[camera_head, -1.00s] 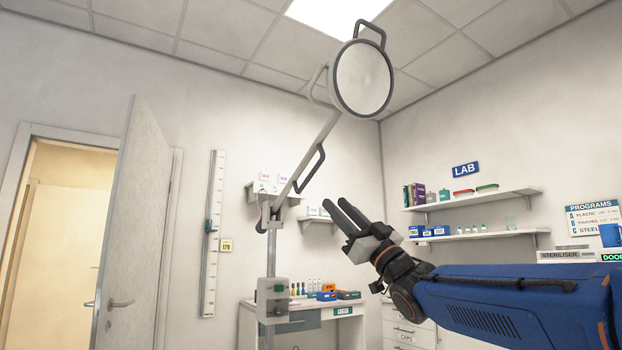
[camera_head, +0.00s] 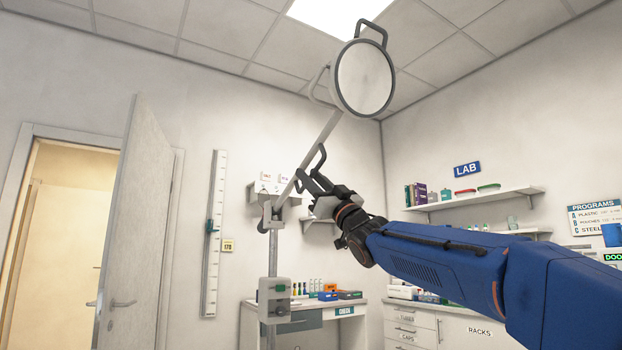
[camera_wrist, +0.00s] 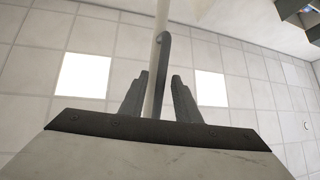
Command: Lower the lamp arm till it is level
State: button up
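The lamp has a round white head (camera_head: 362,79) in a dark rim, high up near the ceiling. Its pale lamp arm (camera_head: 322,131) slopes steeply down to a joint (camera_head: 269,212) on an upright pole. A dark loop handle (camera_head: 321,158) sits on the lower part of the lamp arm. My gripper (camera_head: 304,182) is at the lower end of this handle. In the wrist view my gripper (camera_wrist: 161,74) is open, with a finger on either side of the handle (camera_wrist: 165,50) and pale bar (camera_wrist: 157,70). Gaps show beside both; contact is not clear.
A control box (camera_head: 274,300) is on the pole below the joint. A desk (camera_head: 340,313) with small bottles and boxes stands behind. Wall shelves (camera_head: 480,198) are at the right. An open door (camera_head: 137,230) is at the left.

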grip_shut()
jog(key=shift+f, duration=0.1)
